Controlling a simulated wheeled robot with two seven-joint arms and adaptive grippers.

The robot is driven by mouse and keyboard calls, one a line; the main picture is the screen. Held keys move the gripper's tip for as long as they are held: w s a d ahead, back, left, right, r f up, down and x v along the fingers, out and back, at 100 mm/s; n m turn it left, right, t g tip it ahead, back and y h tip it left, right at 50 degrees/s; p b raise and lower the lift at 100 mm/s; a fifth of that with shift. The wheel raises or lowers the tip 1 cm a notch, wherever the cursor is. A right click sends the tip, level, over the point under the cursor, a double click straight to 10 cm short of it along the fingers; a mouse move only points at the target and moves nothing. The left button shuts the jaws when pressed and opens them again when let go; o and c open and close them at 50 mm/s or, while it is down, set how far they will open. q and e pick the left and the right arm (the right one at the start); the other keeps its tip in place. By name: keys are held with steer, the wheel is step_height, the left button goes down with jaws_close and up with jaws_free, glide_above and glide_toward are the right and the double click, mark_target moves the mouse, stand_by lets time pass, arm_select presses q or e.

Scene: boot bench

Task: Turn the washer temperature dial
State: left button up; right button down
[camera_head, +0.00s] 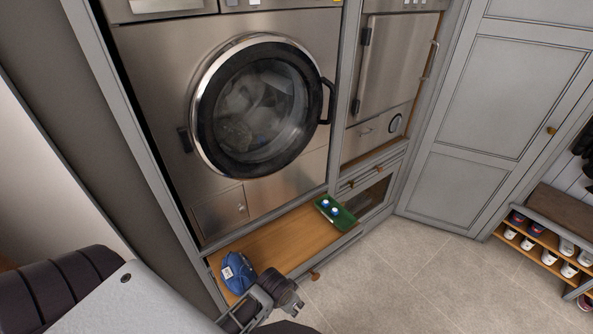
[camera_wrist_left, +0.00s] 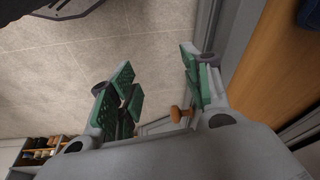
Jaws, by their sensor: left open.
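The steel washer (camera_head: 160,80) with a round glass door (camera_head: 255,105) stands at the upper left in the head view. Its control panel (camera_head: 275,4) is cut off by the top edge, and I cannot make out the temperature dial. My left gripper (camera_head: 280,291) is low in the head view, in front of the wooden pull-out shelf and well below the washer door. In the left wrist view its green-padded fingers (camera_wrist_left: 156,66) are apart with nothing between them. My right gripper is not in view.
A blue cap (camera_head: 238,273) lies on the wooden shelf (camera_head: 270,241), close to my left gripper. A green tray (camera_head: 343,219) with small bottles sits at its right end. A second steel appliance (camera_head: 390,65) stands right of the washer. The tiled floor (camera_head: 430,275) is clear.

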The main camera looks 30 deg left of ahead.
arm_select(q)
steer(key=w+a+r+n+t+y, duration=0.1)
steer(key=w+a+r+t+y, duration=0.1)
steer(key=w+r, duration=0.65)
steer(key=w+a+r+n+t+y, duration=0.15)
steer(key=w+r, duration=0.35)
steer(key=w, duration=0.6)
steer(key=w+a+r+n+t+y, duration=0.1)
steer(key=w+r+y, duration=0.1)
steer(key=w+r, duration=0.6)
steer(key=w+a+r+n+t+y, duration=0.1)
steer(key=w+a+r+y, duration=0.15)
steer(key=r, duration=0.95)
steer(key=w+r+n+y, duration=0.2)
steer(key=r, duration=1)
steer(key=w+r+n+y, duration=0.2)
steer(key=r+n, duration=0.1)
steer(key=r, duration=0.9)
steer(key=s+d+r+n+y, duration=0.1)
steer(key=s+r+n+y, duration=0.1)
steer(key=r, duration=0.9)
steer(key=s+d+r+n+g+y, duration=0.1)
steer(key=s+r+n, duration=0.3)
steer(key=r, duration=0.7)
steer(key=shift+s+r+y, duration=0.2)
steer(key=shift+s+y, duration=0.7)
steer(key=shift+a+g, duration=0.1)
steer(key=shift+g, duration=0.15)
